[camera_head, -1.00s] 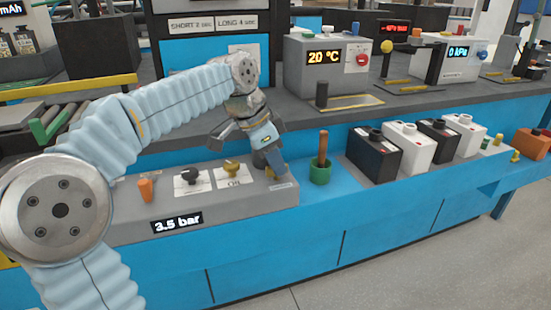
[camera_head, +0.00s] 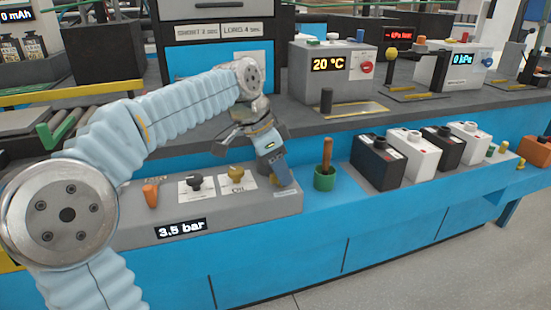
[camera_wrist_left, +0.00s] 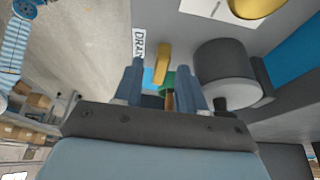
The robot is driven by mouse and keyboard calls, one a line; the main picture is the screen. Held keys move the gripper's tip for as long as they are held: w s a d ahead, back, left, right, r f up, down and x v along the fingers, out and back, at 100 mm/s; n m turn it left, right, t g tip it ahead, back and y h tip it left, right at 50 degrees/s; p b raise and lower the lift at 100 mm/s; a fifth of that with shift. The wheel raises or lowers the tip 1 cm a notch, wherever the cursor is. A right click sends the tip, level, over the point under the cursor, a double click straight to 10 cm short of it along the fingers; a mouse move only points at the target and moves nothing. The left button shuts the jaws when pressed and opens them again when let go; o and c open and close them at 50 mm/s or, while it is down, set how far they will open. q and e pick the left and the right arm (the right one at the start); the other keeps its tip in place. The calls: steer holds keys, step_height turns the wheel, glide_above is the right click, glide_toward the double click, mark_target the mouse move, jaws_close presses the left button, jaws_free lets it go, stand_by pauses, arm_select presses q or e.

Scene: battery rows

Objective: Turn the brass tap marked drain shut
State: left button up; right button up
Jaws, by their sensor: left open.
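The brass tap (camera_wrist_left: 162,64) shows in the left wrist view as a yellow bar beside a white label reading "DRAIN" (camera_wrist_left: 138,45). My left gripper (camera_wrist_left: 160,78) is open, its two blue fingers pointing toward the tap, with the tap between their directions. I cannot tell whether either finger touches it. In the head view my left gripper (camera_head: 277,170) points down at the right end of the grey panel (camera_head: 250,205) and hides the drain tap. My right gripper is not in view.
The panel also carries a yellow knob (camera_head: 235,173), a black knob (camera_head: 195,181), an orange handle (camera_head: 151,194) and a "3.5 bar" display (camera_head: 181,229). Several batteries (camera_head: 375,164) stand further right.

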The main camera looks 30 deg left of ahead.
arm_select(q)
steer(key=p+v, duration=0.2)
steer(key=v, duration=1.1)
steer(key=shift+r, duration=0.3)
steer(key=shift+s, duration=0.1)
